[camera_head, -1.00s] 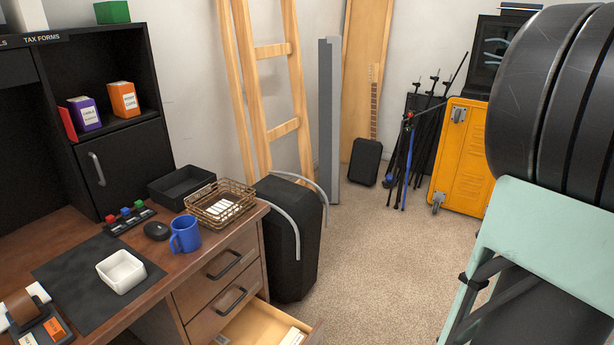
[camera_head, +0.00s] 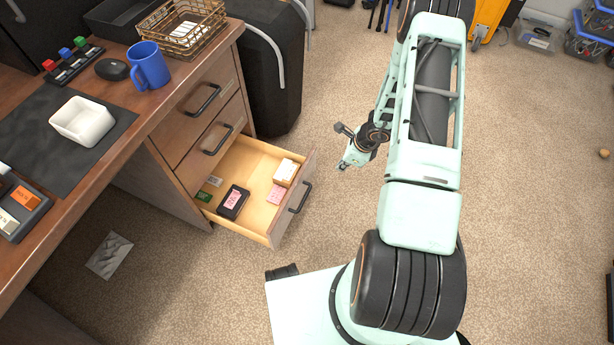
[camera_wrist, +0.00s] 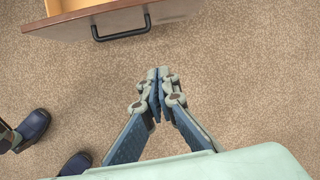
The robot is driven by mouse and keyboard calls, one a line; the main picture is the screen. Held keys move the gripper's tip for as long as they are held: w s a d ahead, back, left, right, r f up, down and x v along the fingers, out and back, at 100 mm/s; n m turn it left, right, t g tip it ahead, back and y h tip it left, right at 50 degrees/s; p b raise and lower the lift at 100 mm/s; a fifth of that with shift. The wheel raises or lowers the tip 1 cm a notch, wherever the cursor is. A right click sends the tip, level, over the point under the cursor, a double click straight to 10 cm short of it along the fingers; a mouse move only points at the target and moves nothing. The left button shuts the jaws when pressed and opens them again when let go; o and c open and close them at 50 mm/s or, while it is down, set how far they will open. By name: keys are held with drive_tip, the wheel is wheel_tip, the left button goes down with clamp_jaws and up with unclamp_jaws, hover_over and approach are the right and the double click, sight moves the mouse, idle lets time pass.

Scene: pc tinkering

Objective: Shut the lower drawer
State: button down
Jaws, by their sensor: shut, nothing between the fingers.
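The lower drawer (camera_head: 273,228) of the wooden desk stands pulled out, its dark handle (camera_head: 300,198) on the front panel. Inside lie small boxes, a black case with a pink label and pink paper. My gripper (camera_head: 343,165) is to the right of the drawer front, apart from it, above the carpet. In the wrist view the gripper (camera_wrist: 156,72) is shut and empty, its fingertips together. The drawer front (camera_wrist: 180,18) and its handle (camera_wrist: 121,35) show at the top of that view, beyond the fingertips.
Two closed drawers (camera_head: 190,140) are above the open one. A blue mug (camera_head: 148,66), a white bowl (camera_head: 82,121) and a wire basket (camera_head: 178,28) stand on the desktop. A black case (camera_head: 272,65) stands behind the drawer. Carpet right of the drawer is clear.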

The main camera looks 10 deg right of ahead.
drive_tip(key=shift+m+y, duration=0.4)
drive_tip(key=shift+y, duration=0.2)
drive_tip(key=w+a+f+b, duration=0.1)
drive_tip(key=a+f, duration=0.2)
drive_tip(key=f, duration=0.1)
drive_tip(key=w+a+f+b, duration=0.1)
drive_tip(key=a+f, duration=0.3)
drive_tip(key=a+f+b, duration=0.1)
drive_tip(key=a+f, duration=0.2)
drive_tip(key=f, duration=0.1)
drive_tip(key=shift+w+a+f, duration=0.1)
drive_tip(key=shift+w+a, duration=0.1)
drive_tip(key=shift+w, duration=0.2)
drive_tip(key=shift+w+a, duration=0.5)
drive_tip(key=shift+a, duration=0.15)
